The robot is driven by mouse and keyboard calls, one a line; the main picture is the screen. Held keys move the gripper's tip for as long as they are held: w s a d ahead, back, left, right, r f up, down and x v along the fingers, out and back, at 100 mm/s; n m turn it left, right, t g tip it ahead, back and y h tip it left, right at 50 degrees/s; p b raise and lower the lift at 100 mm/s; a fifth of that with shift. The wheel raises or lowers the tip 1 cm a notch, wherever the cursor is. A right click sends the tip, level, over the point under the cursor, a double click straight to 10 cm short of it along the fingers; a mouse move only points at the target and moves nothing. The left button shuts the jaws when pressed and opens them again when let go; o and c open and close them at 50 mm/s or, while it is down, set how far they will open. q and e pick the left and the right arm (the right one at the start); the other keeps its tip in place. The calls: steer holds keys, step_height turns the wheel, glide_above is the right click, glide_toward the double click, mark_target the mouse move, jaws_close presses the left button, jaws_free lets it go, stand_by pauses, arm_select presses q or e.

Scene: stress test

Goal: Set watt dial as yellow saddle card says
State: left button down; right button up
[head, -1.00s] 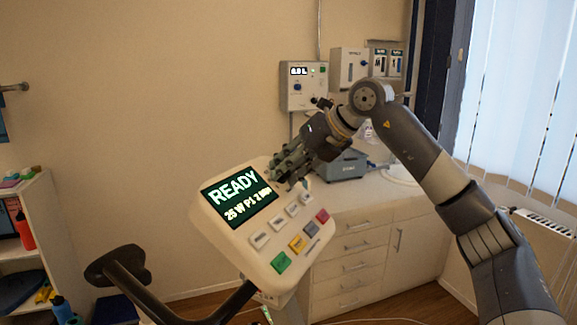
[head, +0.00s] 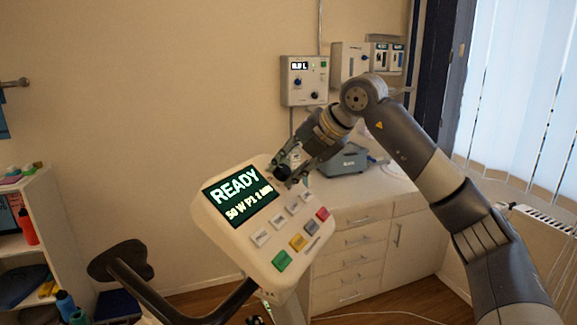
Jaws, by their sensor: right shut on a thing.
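The bike console (head: 236,251) is a tilted cream panel with a dark screen (head: 240,197). The screen reads READY in large letters, with a line below that starts 50 W P1; the rest of that line is hard to read. The dark watt dial (head: 282,173) is at the console's top right corner. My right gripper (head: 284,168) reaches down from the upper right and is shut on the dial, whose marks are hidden. The saddle and the yellow card do not show. My left gripper is not in view.
Several console buttons, among them a green one (head: 282,260) and a red one (head: 323,214), lie below the dial. A dark handlebar (head: 150,298) is in front at left. A white cabinet (head: 358,241) with a grey-blue device (head: 343,160) stands behind the console.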

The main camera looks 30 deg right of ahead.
stand_by(0.4)
steer(key=o, duration=1.1)
steer(key=shift+c, duration=0.2)
steer(key=v, duration=1.2)
